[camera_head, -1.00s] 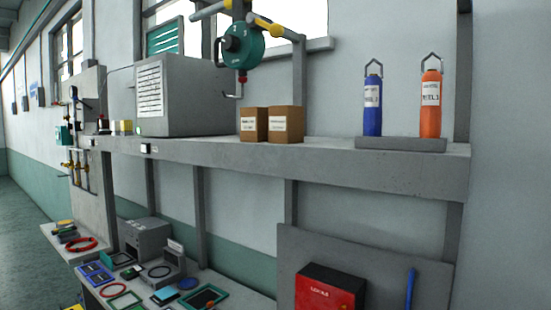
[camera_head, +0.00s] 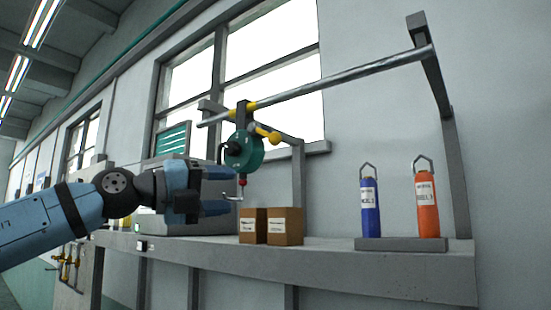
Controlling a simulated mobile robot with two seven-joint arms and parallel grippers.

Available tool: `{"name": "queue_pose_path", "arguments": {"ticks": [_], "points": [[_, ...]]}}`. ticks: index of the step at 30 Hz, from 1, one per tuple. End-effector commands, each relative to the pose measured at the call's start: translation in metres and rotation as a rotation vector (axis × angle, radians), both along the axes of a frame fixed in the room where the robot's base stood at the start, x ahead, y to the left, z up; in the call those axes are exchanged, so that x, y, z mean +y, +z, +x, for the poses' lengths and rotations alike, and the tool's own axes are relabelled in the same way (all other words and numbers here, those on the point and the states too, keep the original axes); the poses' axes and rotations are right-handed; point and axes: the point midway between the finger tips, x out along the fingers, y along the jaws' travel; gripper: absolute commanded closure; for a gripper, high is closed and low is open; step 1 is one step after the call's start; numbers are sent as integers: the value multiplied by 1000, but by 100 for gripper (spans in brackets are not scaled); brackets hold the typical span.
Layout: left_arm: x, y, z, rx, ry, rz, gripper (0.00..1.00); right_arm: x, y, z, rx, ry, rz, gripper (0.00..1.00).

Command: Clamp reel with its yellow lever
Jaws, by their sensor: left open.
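The green reel (camera_head: 244,151) hangs from the overhead rail (camera_head: 330,84) by a dark bracket, above the shelf. A yellow lever (camera_head: 268,134) with a rounded end sticks out to the right of the reel's top. A hook with a red piece (camera_head: 242,182) hangs under the reel. My left gripper (camera_head: 232,190) is open, with its fingers pointing right, just left of and below the reel. Its fingers come close to the hook in the picture; I cannot tell whether they touch it. My right gripper is not in view.
Two brown boxes (camera_head: 284,226) stand on the shelf (camera_head: 370,262) below the reel. A blue bottle (camera_head: 370,207) and an orange bottle (camera_head: 427,206) stand on a grey base at the right. A grey cabinet (camera_head: 190,222) stands behind my left arm.

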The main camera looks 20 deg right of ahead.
Motion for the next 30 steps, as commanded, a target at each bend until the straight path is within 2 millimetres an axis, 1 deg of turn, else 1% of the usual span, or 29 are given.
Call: {"name": "queue_pose_path", "arguments": {"ticks": [1,3,6,9,13,17,27,30], "points": [[5,25,-8,-58,32,39,46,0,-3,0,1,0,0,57],[11,50,-16,-114,71,84,46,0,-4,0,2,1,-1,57],[18,78,-25,-172,117,130,46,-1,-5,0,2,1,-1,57],[23,95,-31,-208,149,156,46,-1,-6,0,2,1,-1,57],[21,103,-33,-223,165,171,46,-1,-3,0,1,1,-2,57],[7,106,-27,-224,165,171,46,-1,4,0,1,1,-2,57],[-60,107,-1,-223,163,171,46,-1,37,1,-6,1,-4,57],[-76,107,6,-222,162,169,46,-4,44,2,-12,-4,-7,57]]}}
